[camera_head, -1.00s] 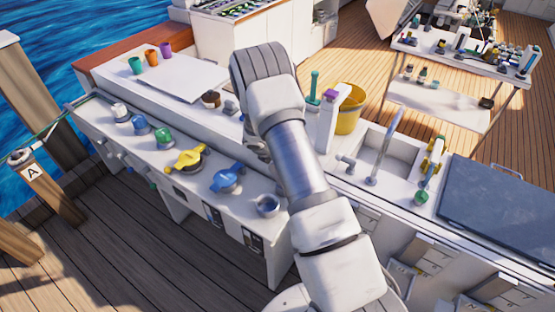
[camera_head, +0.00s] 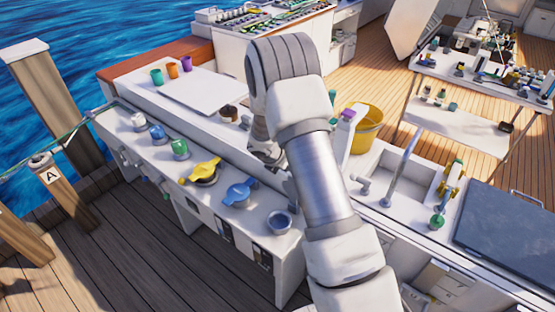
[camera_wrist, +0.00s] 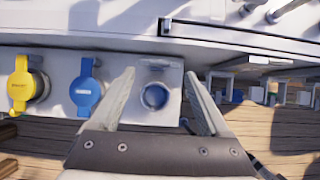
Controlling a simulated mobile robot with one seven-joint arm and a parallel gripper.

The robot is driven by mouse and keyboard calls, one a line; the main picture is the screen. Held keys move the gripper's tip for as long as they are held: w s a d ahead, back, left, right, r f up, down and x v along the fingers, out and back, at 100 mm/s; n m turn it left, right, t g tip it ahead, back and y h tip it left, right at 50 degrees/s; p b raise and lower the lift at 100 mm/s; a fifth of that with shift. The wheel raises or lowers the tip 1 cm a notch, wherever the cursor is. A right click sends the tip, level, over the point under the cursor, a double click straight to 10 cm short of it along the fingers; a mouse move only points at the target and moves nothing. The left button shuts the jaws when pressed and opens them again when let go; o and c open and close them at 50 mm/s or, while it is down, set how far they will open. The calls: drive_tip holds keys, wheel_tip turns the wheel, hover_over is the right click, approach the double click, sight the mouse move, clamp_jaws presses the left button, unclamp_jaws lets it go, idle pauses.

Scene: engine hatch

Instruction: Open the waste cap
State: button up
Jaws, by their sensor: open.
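A row of caps and fittings sits on the white side ledge. They include a yellow cap with a bar handle (camera_head: 202,171), a blue cap with a bar handle (camera_head: 238,193) and a round grey fitting (camera_head: 279,222). The small labels are too blurred to tell which is the waste cap. In the wrist view the yellow cap (camera_wrist: 22,86) and blue cap (camera_wrist: 86,88) lie left of my gripper (camera_wrist: 159,74). My gripper is open and empty, with the round grey fitting (camera_wrist: 154,96) showing between its fingers. In the head view my arm partly hides the gripper.
Smaller white (camera_head: 138,122), blue (camera_head: 157,133) and green (camera_head: 180,148) caps stand farther left on the ledge. A yellow bucket (camera_head: 367,128) and a sink tap (camera_head: 402,170) are right of my arm. Wooden dock planks (camera_head: 130,240) lie free in front.

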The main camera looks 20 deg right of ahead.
drive_tip(key=v, duration=1)
drive_tip(key=shift+r, duration=0.15)
drive_tip(key=shift+r, duration=0.1)
drive_tip(key=s+r+m+y, duration=0.1)
drive_tip(key=s+r+m, duration=1.1)
drive_tip(key=r, duration=0.5)
drive_tip(key=s+a+r+m+t+y, duration=0.1)
drive_tip(key=s+a+r+m+y, duration=0.1)
drive_tip(key=s+m, duration=0.4)
drive_tip(key=s+a+r+m+t+y, duration=0.1)
drive_tip(key=s+a+r+m+y, duration=0.1)
drive_tip(key=s+r+m, duration=0.2)
drive_tip(key=s+m, duration=0.3)
drive_tip(key=s, duration=0.5)
drive_tip(key=shift+s+a+r, duration=0.2)
drive_tip(key=shift+a+r, duration=0.05)
drive_tip(key=shift+a, duration=0.1)
